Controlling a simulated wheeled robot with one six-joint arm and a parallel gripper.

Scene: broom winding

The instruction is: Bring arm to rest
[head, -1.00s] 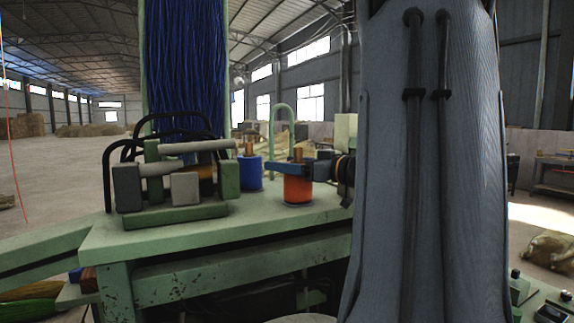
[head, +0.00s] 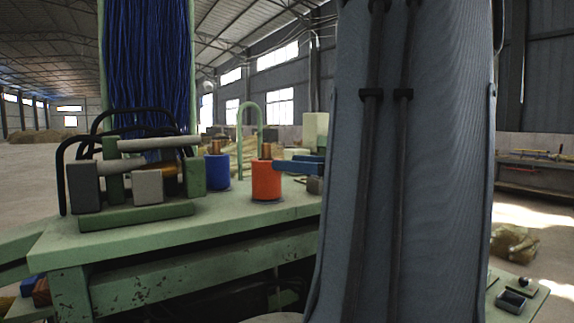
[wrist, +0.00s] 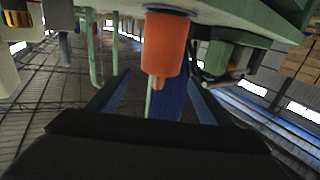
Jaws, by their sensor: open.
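My gripper (wrist: 155,98) is open, with its two blue fingers apart and nothing held between them. The wrist view is upside down. An orange spool (wrist: 166,45) shows there beyond and between the fingertips. In the head view the orange spool (head: 266,181) stands upright on the green bench (head: 150,225). A blue finger (head: 300,165) overlaps its right edge in the picture; I cannot tell the gap. Most of the gripper is hidden behind my grey arm, which fills the right middle of the head view.
A blue spool (head: 217,172) stands left of the orange one. A clamp-like machine (head: 140,185) with black hoses sits at the bench's left. Blue bristles (head: 150,70) hang behind it. A green hooked post (head: 250,115) rises behind the spools. Open floor lies at far left.

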